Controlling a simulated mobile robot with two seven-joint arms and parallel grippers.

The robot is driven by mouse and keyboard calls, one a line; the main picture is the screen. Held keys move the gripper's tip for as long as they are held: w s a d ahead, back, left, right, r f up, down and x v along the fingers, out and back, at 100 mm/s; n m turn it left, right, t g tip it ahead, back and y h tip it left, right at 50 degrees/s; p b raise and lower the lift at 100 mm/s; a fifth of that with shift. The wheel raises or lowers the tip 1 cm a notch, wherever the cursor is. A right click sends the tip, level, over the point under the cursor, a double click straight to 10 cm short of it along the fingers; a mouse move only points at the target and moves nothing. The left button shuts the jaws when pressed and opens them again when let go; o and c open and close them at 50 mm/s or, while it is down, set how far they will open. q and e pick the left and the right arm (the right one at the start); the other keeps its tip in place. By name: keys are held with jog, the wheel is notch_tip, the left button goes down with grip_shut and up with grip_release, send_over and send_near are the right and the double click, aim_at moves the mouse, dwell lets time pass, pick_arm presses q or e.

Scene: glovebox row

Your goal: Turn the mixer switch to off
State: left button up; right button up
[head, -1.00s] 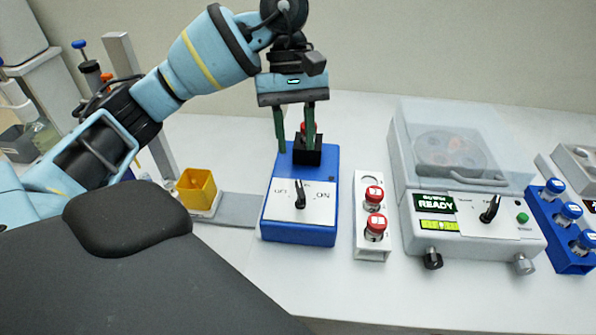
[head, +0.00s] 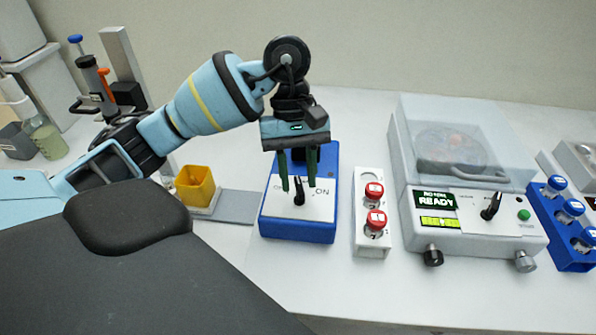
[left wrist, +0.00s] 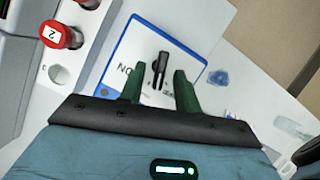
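The mixer (head: 298,230) is a blue box with a white panel on its sloped front. A small black switch knob (head: 299,197) stands in the middle of the panel, with "ON" lettered to its right in the head view. The knob also shows in the left wrist view (left wrist: 157,72), with "ON" on its left there. I cannot tell exactly which way it points. My left gripper (head: 298,188) is over the panel, open and empty, its green fingers on either side of the knob and apart from it. The mixer's top is partly hidden behind the gripper. My right gripper is not in view.
A white rack (head: 371,245) with two red-capped vials stands right of the mixer. Beyond it is a centrifuge (head: 470,230) reading "READY", then a blue rack (head: 566,245) of blue-capped vials. A yellow cup (head: 195,188) stands left. The bench front is clear.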

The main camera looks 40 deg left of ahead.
pick_arm(q)
grip_shut()
jog(key=shift+n, duration=0.3)
jog(key=shift+s+a+n+t+h+b, duration=0.15)
jog(key=shift+n+t, duration=0.1)
jog(key=shift+n, duration=0.35)
jog(key=shift+s+n+t+h+b, duration=0.15)
jog(key=shift+n+t, duration=0.1)
jog(key=shift+n, duration=0.35)
jog(key=shift+s+n+t+h, duration=0.1)
jog(key=shift+n+t+h, duration=0.4)
jog(key=shift+n, duration=1.5)
jog(key=shift+n+t+y, duration=0.3)
grip_release()
